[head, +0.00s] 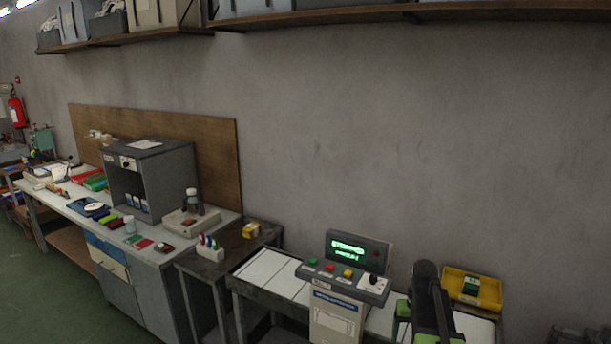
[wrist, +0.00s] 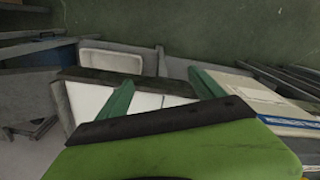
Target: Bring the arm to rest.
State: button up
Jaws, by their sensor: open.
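My arm (head: 432,300), black with green parts, shows at the bottom of the head view. It stands in front of the right part of a white-topped bench, just right of the control console. My gripper (wrist: 162,78) shows in the wrist view as two green fingers set well apart beyond a black edge and a green body. It is open, with nothing between the fingers. White panels in a dark frame (wrist: 92,104) lie behind the fingers. The fingertips do not show clearly in the head view.
The console (head: 346,272) with a lit green display stands close left of my arm. A yellow tray (head: 487,276) holding a green item is close on the right. A cluttered workbench (head: 228,217) is farther left.

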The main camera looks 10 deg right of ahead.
jog(key=s+a+n, duration=0.1)
jog(key=s+a, duration=0.2)
jog(key=a, duration=0.8)
jog(key=s+a+n, duration=0.1)
jog(key=s+a, duration=0.2)
jog(key=a, duration=0.9)
jog(key=shift+s+a+n, duration=0.3)
jog(key=shift+s+n, duration=0.1)
